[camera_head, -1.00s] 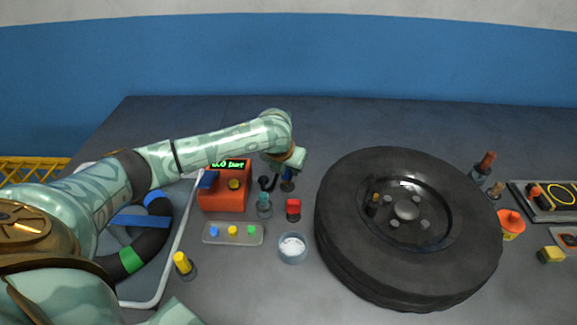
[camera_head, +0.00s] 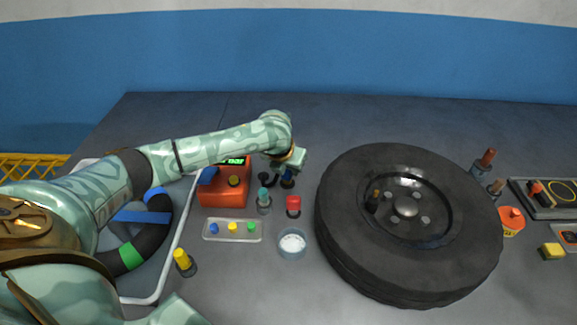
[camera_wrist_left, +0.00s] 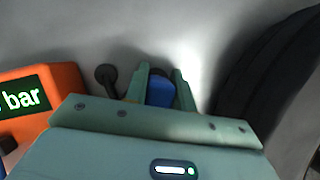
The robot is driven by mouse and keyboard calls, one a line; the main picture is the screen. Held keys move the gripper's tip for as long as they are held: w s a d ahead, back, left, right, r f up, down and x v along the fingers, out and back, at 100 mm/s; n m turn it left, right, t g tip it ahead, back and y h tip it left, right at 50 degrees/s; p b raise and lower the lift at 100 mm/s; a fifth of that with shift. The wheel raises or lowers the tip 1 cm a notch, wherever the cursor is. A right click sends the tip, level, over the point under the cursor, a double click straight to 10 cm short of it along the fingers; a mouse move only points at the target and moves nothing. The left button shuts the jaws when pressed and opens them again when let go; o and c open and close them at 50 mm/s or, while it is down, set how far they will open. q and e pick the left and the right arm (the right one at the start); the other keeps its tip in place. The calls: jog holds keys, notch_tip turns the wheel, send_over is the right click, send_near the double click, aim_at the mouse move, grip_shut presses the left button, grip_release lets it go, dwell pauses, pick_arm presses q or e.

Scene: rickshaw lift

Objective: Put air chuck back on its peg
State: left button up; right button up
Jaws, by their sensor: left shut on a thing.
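I cannot tell whether the blue piece touches the table. My right gripper is not in view.
The orange box (camera_head: 223,196) with a green display is close on the left. A teal-topped bottle (camera_head: 264,202), a red-capped piece (camera_head: 293,206) and a white-filled bowl (camera_head: 292,243) stand in front. The large tire (camera_head: 340,245) blocks the right. The table behind is clear.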

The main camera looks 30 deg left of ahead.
pick_arm(q)
jog(key=shift+f, duration=0.15)
jog(key=o, duration=1.3)
notch_tip(320, 180, up, 7)
jog(key=p, duration=0.7)
